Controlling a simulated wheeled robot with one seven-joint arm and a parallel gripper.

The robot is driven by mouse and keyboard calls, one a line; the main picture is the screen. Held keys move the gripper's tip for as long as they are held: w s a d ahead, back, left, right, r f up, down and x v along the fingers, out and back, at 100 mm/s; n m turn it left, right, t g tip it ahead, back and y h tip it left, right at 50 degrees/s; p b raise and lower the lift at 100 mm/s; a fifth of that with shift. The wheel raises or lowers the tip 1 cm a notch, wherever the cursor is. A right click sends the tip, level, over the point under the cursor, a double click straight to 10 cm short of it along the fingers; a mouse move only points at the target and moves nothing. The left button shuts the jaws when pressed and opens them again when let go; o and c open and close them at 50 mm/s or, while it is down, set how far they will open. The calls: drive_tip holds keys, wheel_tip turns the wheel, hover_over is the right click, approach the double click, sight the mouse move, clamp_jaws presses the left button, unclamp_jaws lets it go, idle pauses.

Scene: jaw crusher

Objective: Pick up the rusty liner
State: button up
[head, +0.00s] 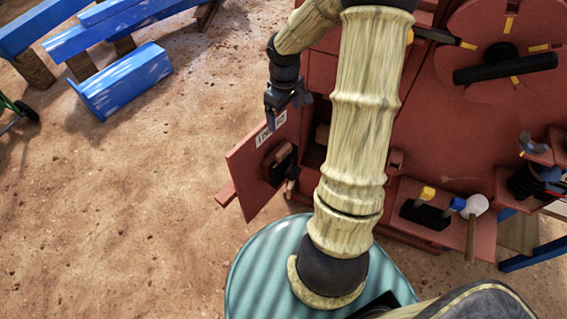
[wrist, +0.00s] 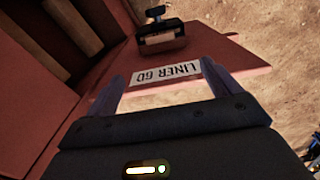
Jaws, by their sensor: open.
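My gripper (wrist: 166,84) is open and empty, its two fingers spread on either side of a white "LINER 60" label (wrist: 165,73). In the head view my gripper (head: 270,118) hangs over the top edge of an open red door (head: 258,165). The door carries a black latch block, which also shows in the wrist view (wrist: 160,38). Behind the door is a dark compartment of the red machine. Upright brownish slabs (wrist: 102,20) stand inside it, left of the fingers in the wrist view. I cannot tell which is the rusty liner. My arm hides part of the opening.
The red crusher body (head: 440,110) fills the right, with a flywheel (head: 502,50) and a ledge of small tools (head: 430,212). Blue beams (head: 122,80) lie at the upper left. A ribbed green-blue round surface (head: 262,262) is at the bottom.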

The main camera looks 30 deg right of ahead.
drive_tip(key=b, duration=0.1)
hover_over(284, 149)
drive_tip(key=f, duration=1.2)
drive_tip(key=shift+s+a+f, duration=0.15)
drive_tip(key=shift+s, duration=0.05)
drive_tip(key=shift+f, duration=0.2)
wheel_tip(284, 149, down, 5)
drive_tip(key=shift+w+r+b, duration=0.1)
drive_tip(key=shift+w+b, duration=0.05)
drive_tip(key=shift+b, duration=0.25)
clamp_jaws()
